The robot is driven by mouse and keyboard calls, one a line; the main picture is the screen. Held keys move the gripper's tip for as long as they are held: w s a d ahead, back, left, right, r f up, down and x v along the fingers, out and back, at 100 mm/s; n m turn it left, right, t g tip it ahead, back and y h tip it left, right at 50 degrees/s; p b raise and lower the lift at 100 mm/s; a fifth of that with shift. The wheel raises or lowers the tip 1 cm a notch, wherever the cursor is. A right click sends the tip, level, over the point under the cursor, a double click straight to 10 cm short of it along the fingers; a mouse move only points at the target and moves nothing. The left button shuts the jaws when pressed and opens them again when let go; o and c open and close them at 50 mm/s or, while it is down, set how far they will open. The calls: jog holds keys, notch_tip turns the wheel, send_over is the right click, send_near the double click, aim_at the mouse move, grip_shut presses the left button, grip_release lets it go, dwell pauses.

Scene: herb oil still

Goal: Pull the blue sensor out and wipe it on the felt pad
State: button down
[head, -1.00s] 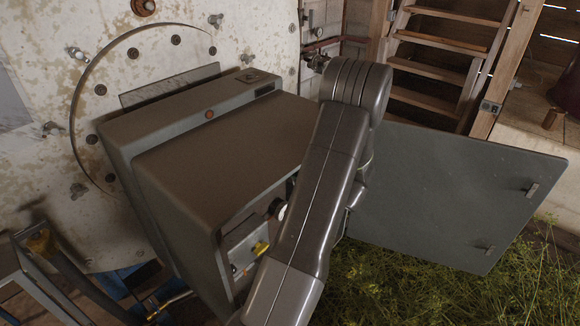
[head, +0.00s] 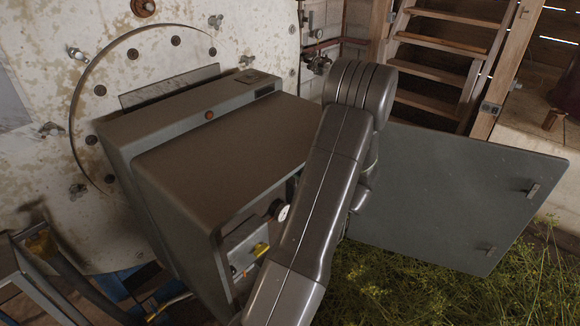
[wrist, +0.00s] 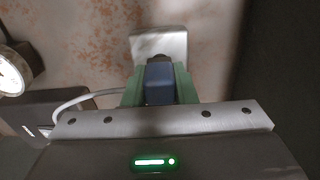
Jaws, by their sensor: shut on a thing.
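The blue sensor (wrist: 159,85) shows in the middle of the wrist view, between the green fingers of my gripper (wrist: 160,78), which is shut on it. A dark round part sits just beyond the sensor, in front of a pale square block (wrist: 174,46) on the stained back wall. I cannot tell whether the sensor is still seated there or free. In the head view my arm hides the gripper and sensor inside the grey cabinet (head: 225,150). I cannot make out a felt pad in either view.
A round dial gauge (wrist: 12,72) and a pale cable (wrist: 75,101) are at left in the wrist view. The cabinet door (head: 460,200) stands open to the right, beside my arm. A panel with a yellow part (head: 261,249) is inside. Green herbs (head: 440,295) lie below.

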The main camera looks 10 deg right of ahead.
jog(key=shift+b+v, duration=0.75)
jog(key=shift+v, duration=1.6)
